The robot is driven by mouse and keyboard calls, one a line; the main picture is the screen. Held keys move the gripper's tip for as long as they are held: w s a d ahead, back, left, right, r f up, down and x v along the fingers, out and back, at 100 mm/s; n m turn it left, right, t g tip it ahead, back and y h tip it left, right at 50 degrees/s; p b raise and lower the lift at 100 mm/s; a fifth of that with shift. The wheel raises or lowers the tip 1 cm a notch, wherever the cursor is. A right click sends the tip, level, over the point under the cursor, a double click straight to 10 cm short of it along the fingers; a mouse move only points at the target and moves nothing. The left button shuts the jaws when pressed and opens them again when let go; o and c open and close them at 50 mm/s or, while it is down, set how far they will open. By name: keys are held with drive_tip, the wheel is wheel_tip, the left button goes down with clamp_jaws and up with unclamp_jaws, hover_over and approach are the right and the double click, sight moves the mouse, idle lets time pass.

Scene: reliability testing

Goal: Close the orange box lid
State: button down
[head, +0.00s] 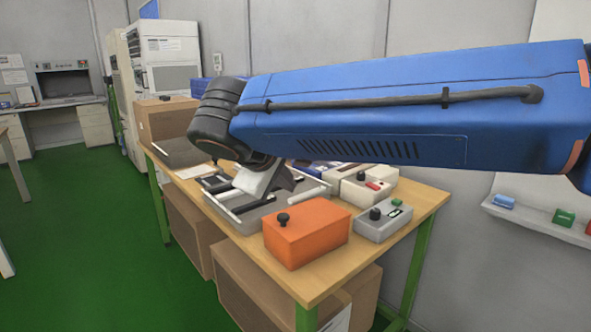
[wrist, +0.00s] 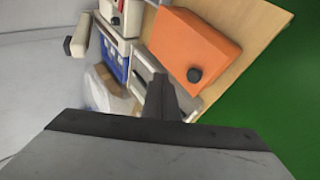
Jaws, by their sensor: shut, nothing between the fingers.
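The orange box (head: 306,237) stands near the front corner of the wooden table, with a black knob (head: 283,219) on its flat orange top. Its top looks covered, and I see no open gap. In the wrist view the orange box (wrist: 190,42) lies beyond my fingers, its knob (wrist: 195,75) facing me. My gripper (wrist: 160,80) is shut and empty, apart from the box. In the head view it hangs over the grey tray, left of and behind the box, partly hidden by my blue arm.
A grey tray (head: 235,225) with tools lies beside the orange box. A grey box (head: 382,222) with a black knob stands to its right, and a white box (head: 360,187) stands behind. The table's front edge is close to the orange box.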

sight(286, 214)
drive_tip(key=shift+n+t+h, duration=0.3)
drive_tip(key=shift+t+h, duration=0.4)
drive_tip(key=shift+h, duration=0.1)
drive_tip(key=f, duration=0.1)
drive_tip(key=a+f, duration=0.1)
drive_tip(key=s+a+f, duration=0.1)
drive_tip(key=f, duration=0.1)
drive_tip(key=shift+s, duration=0.1)
drive_tip(key=shift+s+a+f+t+h, duration=0.15)
drive_tip(key=shift+f+t+h, duration=0.15)
drive_tip(key=shift+f, duration=0.4)
drive_tip(key=shift+s+a+f+t+h, duration=0.15)
drive_tip(key=shift+f+t+h, duration=0.15)
drive_tip(key=shift+f, duration=0.4)
